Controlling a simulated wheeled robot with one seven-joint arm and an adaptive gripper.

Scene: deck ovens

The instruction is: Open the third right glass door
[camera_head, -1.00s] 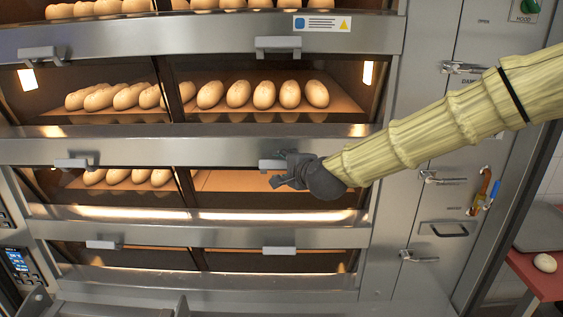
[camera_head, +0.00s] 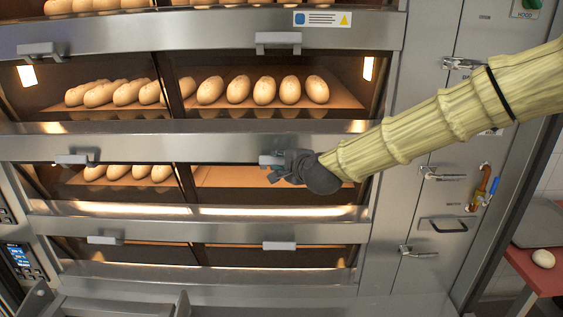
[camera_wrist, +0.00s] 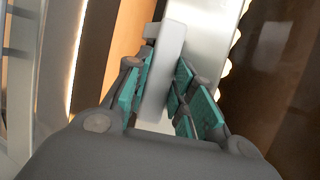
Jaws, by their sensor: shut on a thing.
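The third right glass door (camera_head: 240,177) is the right-hand pane in the row below the loaves. It looks closed, with an empty lit deck behind it. Its grey handle (camera_head: 267,159) sits on the steel bar above the pane, and my gripper partly hides it. My gripper (camera_head: 275,170) is at this handle. In the wrist view, the handle (camera_wrist: 170,45) passes between the teal-padded fingers of my gripper (camera_wrist: 162,83), which are shut on it from both sides.
The handle of the right door above (camera_head: 278,40) and that of the right door below (camera_head: 279,246) are free. The left door handle (camera_head: 73,159) is in the same row. Latches (camera_head: 441,174) line the side panel at right. A red table (camera_head: 535,268) stands far right.

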